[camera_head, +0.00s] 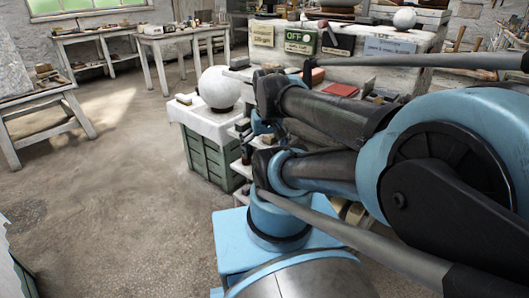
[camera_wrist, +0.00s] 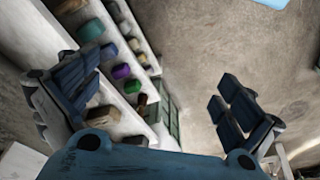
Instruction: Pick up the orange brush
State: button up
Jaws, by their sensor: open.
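I cannot make out the orange brush for certain in either view. A small orange-red thing (camera_head: 317,76) shows on the workbench just behind my arm in the head view, too small and partly covered to name. My gripper (camera_wrist: 160,100) shows in the wrist view with its two dark padded fingers spread wide and nothing between them. It points down past the edge of a shelf unit towards the floor. In the head view my arm hides most of the gripper and part of the bench.
Shelves (camera_wrist: 122,55) hold several small coloured jars, close to the left finger. A white plaster sphere (camera_head: 219,87) sits on a cloth-covered green crate (camera_head: 207,155). A red flat thing (camera_head: 340,90) lies on the bench. Tables (camera_head: 180,38) stand at the back; the floor (camera_head: 110,190) at left is clear.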

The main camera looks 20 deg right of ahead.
aim_at(310, 78)
jog(key=z, duration=0.1)
jog(key=k, duration=0.5)
jog(key=z, duration=1.05)
jog(key=k, duration=0.55)
jog(key=u, duration=0.5)
jog(key=i, duration=1)
